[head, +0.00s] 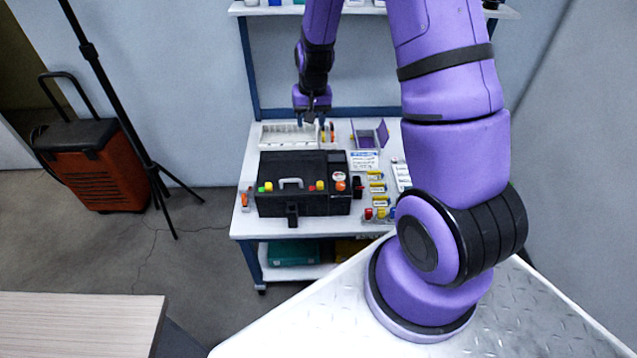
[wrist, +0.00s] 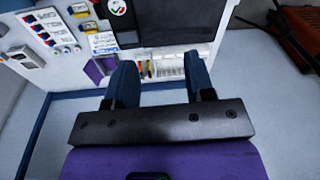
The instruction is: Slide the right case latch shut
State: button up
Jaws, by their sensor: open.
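The black case (head: 300,198) stands closed on the white worktable, with a grey handle (head: 290,183) on its front. The right latch (head: 320,185) shows as a yellow piece with a red spot at its left. The left latch (head: 267,187) shows as a yellow piece with green beside it. Whether either latch is fully across is too small to tell. My gripper (head: 311,121) is behind the case, over the table's back edge. In the wrist view my gripper (wrist: 160,66) is open and empty, and part of the dark case (wrist: 180,22) shows beyond it; the latches are not visible there.
A white slotted tray (head: 285,136) lies behind the case, and a purple open box (head: 370,136) stands at the back right. Several small yellow-labelled items (head: 377,188) and cards lie right of the case. A tripod (head: 150,165) stands to the left of the worktable.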

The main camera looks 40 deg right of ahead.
jog(key=m+g, duration=0.1)
send_over(320, 184)
notch_tip(320, 184, down, 15)
notch_tip(320, 184, down, 11)
jog(key=shift+w+d+f, duration=0.1)
dwell(0.3)
